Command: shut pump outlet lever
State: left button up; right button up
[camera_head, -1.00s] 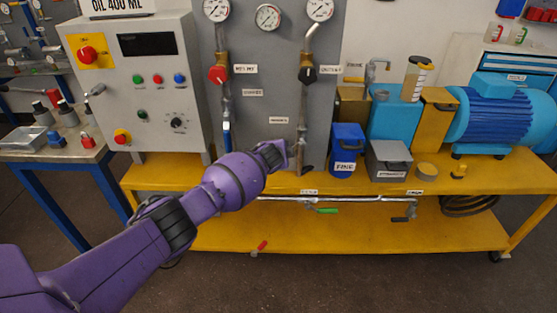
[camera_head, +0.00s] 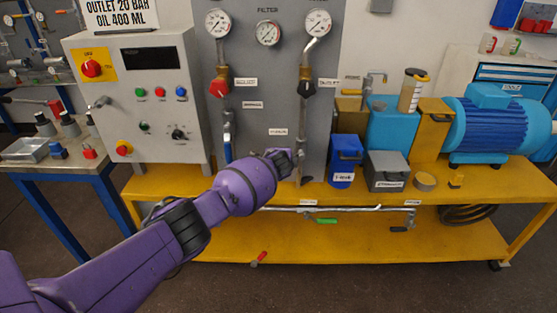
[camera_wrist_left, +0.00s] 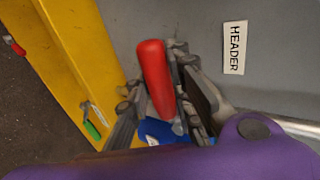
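A red lever handle (camera_wrist_left: 155,78) stands between the fingers of my left gripper (camera_wrist_left: 165,100) in the left wrist view. The fingers are apart, one on each side of it; whether either touches it I cannot tell. A label reading HEADER (camera_wrist_left: 234,48) is on the grey panel beside it. In the head view my left gripper (camera_head: 285,161) is low in front of the grey panel, by the foot of the right pipe, and hides the red handle. No label naming this lever as the pump outlet is readable. My right gripper is not in view.
A blue box (camera_head: 345,165) and a grey box (camera_head: 386,171) stand just right of the gripper on the yellow bench (camera_head: 180,180). A green-handled lever (camera_head: 326,221) hangs below the bench edge. A control cabinet (camera_head: 141,95) stands at the left.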

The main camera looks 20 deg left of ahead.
pick_arm(q)
jog(key=o, duration=0.4)
jog(key=shift+s+d+r, duration=0.15)
jog(key=shift+s+r, duration=0.05)
jog(key=shift+s, duration=0.05)
jog(key=v, duration=1.1)
jog(key=shift+s+r, duration=0.15)
jog(key=shift+s, duration=0.05)
